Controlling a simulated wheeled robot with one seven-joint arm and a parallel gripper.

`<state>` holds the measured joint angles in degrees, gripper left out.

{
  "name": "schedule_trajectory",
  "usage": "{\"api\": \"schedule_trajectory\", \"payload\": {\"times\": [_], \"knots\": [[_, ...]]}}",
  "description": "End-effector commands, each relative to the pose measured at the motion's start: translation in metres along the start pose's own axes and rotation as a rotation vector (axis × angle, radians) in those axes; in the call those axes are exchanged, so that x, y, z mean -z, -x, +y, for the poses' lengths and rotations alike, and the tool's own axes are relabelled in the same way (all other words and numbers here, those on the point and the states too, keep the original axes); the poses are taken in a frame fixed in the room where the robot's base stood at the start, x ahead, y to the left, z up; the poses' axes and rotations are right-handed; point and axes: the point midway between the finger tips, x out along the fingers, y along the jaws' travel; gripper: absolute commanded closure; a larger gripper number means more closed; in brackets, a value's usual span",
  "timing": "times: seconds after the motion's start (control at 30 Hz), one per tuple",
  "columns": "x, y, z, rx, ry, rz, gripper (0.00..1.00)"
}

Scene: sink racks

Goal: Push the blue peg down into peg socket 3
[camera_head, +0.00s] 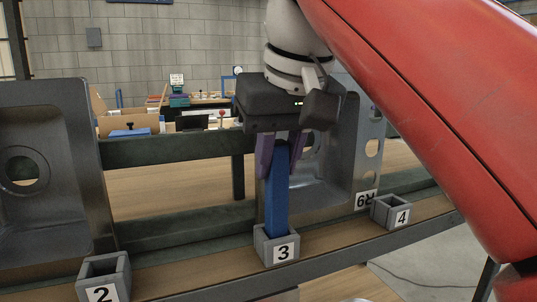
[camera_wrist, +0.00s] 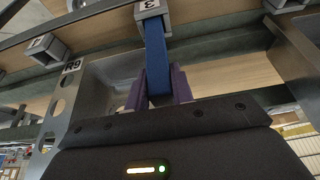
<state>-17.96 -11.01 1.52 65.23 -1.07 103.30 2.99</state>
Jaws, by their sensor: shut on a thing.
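The blue peg (camera_head: 276,195) stands nearly upright, with its lower end inside the mouth of peg socket 3 (camera_head: 283,252), a grey square box with a white "3" label. Much of the peg shows above the rim; how deep its end sits is hidden by the socket wall. My gripper (camera_head: 280,155) is shut on the upper part of the peg, with a purple finger on each side. In the wrist view, the blue peg (camera_wrist: 156,55) runs from between the purple fingers (camera_wrist: 158,90) to socket 3 (camera_wrist: 150,8).
Socket 2 (camera_head: 104,275) at the left and socket 4 (camera_head: 391,212) at the right stand on the same rail, with empty mouths. A grey sink panel (camera_head: 335,185) is close behind the peg. Another sink (camera_head: 45,170) hangs at the left.

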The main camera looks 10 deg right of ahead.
Motion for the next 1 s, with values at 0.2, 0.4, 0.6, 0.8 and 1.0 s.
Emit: {"api": "schedule_trajectory", "payload": {"times": [0.2, 0.4, 0.6, 0.8, 1.0], "knots": [[-0.003, -0.006, 0.0, 0.0, 0.0, 0.001, 1.0], [-0.004, -0.011, 0.0, 0.0, 0.0, 0.001, 1.0], [-0.006, -0.015, 0.0, 0.0, 0.0, 0.001, 1.0], [-0.006, -0.014, 0.0, 0.0, 0.0, 0.001, 0.54], [-0.006, -0.014, 0.0, 0.0, 0.0, 0.001, 0.51]]}}
